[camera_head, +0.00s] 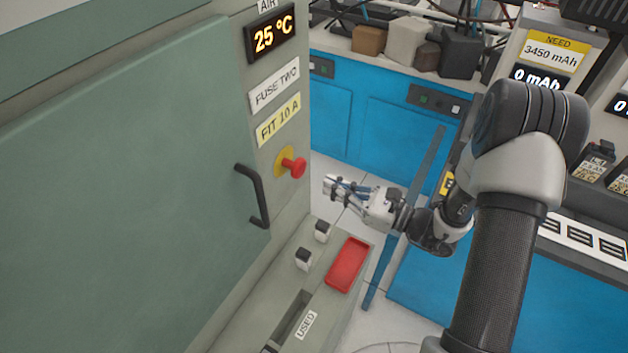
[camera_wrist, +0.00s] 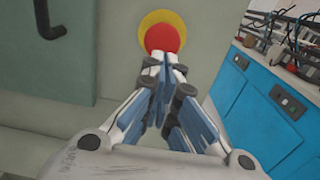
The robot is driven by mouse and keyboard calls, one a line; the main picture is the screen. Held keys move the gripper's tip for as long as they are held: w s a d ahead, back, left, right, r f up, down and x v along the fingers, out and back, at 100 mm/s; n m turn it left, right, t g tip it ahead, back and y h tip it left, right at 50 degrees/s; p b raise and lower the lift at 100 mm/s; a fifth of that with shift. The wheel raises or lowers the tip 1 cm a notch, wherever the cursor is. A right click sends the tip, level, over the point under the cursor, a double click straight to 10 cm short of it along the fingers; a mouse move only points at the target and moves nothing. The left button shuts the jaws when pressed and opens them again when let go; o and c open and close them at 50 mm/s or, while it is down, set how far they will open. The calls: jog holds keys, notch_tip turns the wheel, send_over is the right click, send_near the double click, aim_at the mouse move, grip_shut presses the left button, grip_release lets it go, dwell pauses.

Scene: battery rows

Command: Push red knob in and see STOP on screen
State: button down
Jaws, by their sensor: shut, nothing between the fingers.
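The red knob (camera_head: 294,167) sticks out of a yellow round plate (camera_head: 284,162) on the grey cabinet front, right of the door handle. In the wrist view the red knob (camera_wrist: 162,38) lies straight beyond my fingertips, which overlap its lower edge. My gripper (camera_head: 328,187) is shut and empty; in the head view a gap shows between its tips and the knob, with the tips to the right and slightly lower. The cabinet's screen (camera_head: 270,37) reads 25 °C under an AIR label. No STOP shows on it.
A black door handle (camera_head: 254,196) is left of the knob. Below are a red tray (camera_head: 348,265), two small black-topped blocks (camera_head: 303,259) and a slot marked USED (camera_head: 293,316). Blue cabinets (camera_head: 390,125) stand behind. A NEED 3450 mAh sign (camera_head: 550,52) is at upper right.

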jog(key=shift+b+x, duration=0.45)
jog(key=shift+x, duration=2.3)
jog(key=shift+x, duration=1.1)
jog(key=p, duration=0.2)
send_near(302, 174)
jog(key=v, duration=0.5)
jog(key=shift+w+d, duration=0.1)
